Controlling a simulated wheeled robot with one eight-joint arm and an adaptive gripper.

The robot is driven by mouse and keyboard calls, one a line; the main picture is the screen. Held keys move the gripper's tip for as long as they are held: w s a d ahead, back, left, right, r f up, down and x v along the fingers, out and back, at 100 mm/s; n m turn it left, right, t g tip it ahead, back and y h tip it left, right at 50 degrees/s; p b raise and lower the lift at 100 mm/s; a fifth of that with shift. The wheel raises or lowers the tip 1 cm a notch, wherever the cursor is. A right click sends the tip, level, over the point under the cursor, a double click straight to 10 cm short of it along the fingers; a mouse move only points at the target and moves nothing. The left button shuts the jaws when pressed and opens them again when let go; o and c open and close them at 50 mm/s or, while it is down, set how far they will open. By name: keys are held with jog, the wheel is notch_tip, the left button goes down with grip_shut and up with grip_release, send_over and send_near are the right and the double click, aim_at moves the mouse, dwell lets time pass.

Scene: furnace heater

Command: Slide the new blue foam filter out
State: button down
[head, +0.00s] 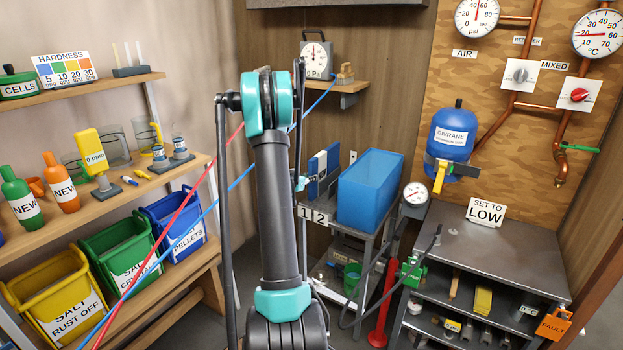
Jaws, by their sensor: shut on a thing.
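Upright blue foam panels, the blue filter (316,164) among them, stand in a rack with a white sign reading 1 2 (312,215) at its front. They have white patches on their faces. My gripper (301,183) is mostly hidden behind my own arm; only a small teal and dark part shows at the left edge of the blue panels. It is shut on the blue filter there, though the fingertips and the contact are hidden.
A pressure gauge (415,194) and hose are further right. Red and blue lines cross left of my arm. Left shelves hold bottles and bins.

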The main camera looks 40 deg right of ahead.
jog(key=shift+r, duration=0.1)
dwell(0.4)
jog(key=shift+s+a, duration=0.3)
jog(key=shift+a, duration=0.4)
jog(key=shift+s+a, duration=0.3)
jog(key=shift+a, duration=0.4)
jog(key=shift+s+a, duration=0.3)
jog(key=shift+a, duration=0.4)
jog(key=shift+s+a, duration=0.3)
jog(key=shift+a, duration=0.4)
jog(key=shift+s+a, duration=0.25)
jog(key=shift+a, duration=0.45)
jog(key=shift+s+a, duration=0.3)
jog(key=shift+a, duration=0.5)
jog(key=shift+s+a, duration=0.3)
jog(key=shift+a, duration=0.4)
jog(key=shift+s+a, duration=0.3)
jog(key=shift+a, duration=0.35)
jog(key=shift+s+a, duration=0.3)
jog(key=shift+a, duration=0.4)
jog(key=shift+s+a, duration=0.3)
jog(key=shift+a, duration=0.4)
jog(key=shift+s+a, duration=0.3)
jog(key=shift+a, duration=0.4)
jog(key=shift+s+a, duration=0.3)
jog(key=shift+a, duration=0.5)
